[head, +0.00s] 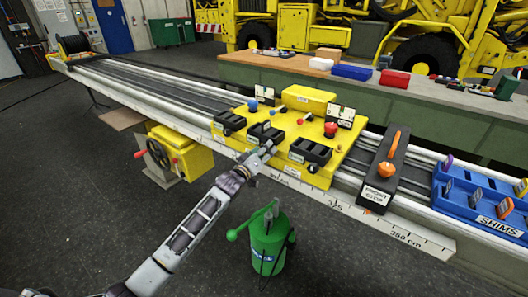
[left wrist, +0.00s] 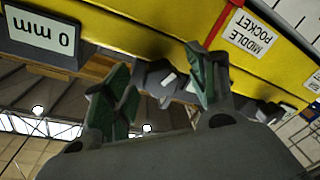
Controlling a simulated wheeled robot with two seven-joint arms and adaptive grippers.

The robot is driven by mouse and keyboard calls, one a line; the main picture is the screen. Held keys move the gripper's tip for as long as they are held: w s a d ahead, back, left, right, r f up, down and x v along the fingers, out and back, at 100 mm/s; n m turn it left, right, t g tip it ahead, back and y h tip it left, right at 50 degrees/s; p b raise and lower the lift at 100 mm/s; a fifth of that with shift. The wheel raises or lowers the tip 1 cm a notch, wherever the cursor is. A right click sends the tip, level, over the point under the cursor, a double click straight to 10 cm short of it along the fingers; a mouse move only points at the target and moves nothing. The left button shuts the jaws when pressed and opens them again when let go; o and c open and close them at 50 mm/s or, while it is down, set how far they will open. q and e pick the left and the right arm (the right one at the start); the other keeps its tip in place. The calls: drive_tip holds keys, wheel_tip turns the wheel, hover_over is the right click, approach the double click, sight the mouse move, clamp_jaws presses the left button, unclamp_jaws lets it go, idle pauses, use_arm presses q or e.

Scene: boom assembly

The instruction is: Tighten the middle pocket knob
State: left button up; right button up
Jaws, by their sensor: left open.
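The yellow fixture (head: 330,160) sits on the long rail and carries three black pocket blocks, with the middle pocket (head: 266,132) in the centre. My left gripper (head: 264,154) is at the front face of the fixture, below the middle pocket, and hides the knob there in the head view. In the left wrist view, the open left gripper (left wrist: 158,90) has its green-padded fingers on either side of a dark lobed knob (left wrist: 158,78). The "MIDDLE POCKET" label (left wrist: 249,35) is on the yellow face beside it. Contact between pads and knob cannot be told. My right gripper is not in view.
A dark front stop (head: 385,170) with an orange knob and a blue shims tray (head: 480,200) are to the right on the rail (head: 400,233). A green can (head: 268,245) stands in front. A workbench (head: 430,95) is behind. Another dark knob (left wrist: 268,110) is nearby.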

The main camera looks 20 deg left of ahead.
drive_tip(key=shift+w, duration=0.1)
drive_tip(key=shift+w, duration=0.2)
